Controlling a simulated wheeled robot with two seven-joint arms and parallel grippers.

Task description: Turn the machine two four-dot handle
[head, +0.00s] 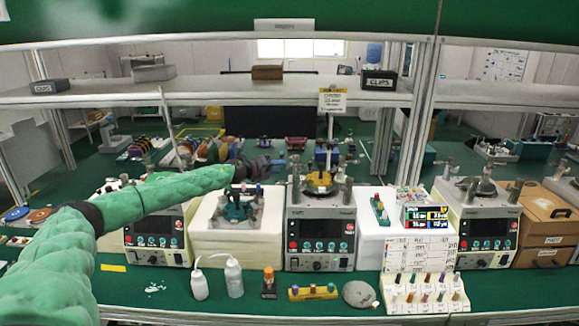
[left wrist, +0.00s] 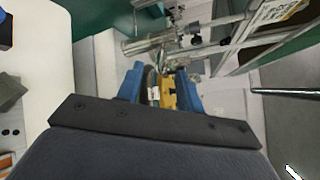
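Machine two, which I take to be the middle grey-white machine (head: 320,225), stands on the green bench with a dark control panel. A yellow part (head: 319,184) and metal posts sit on its top. My left arm, in a green sleeve, reaches in from the left. My left gripper (head: 270,167) is at the upper left of this machine. In the left wrist view its blue fingers (left wrist: 160,75) stand apart, with a yellow piece (left wrist: 167,97) and a dark and pale part showing between them. Contact is not clear. I cannot make out four dots on any handle. My right gripper is out of view.
Similar machines stand left (head: 155,235) and right (head: 483,225). A white block with a teal fixture (head: 237,208) lies under my left forearm. Two white bottles (head: 234,278), a yellow peg strip (head: 313,292) and a grey disc (head: 358,294) stand in front. A sign (head: 332,100) hangs above.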

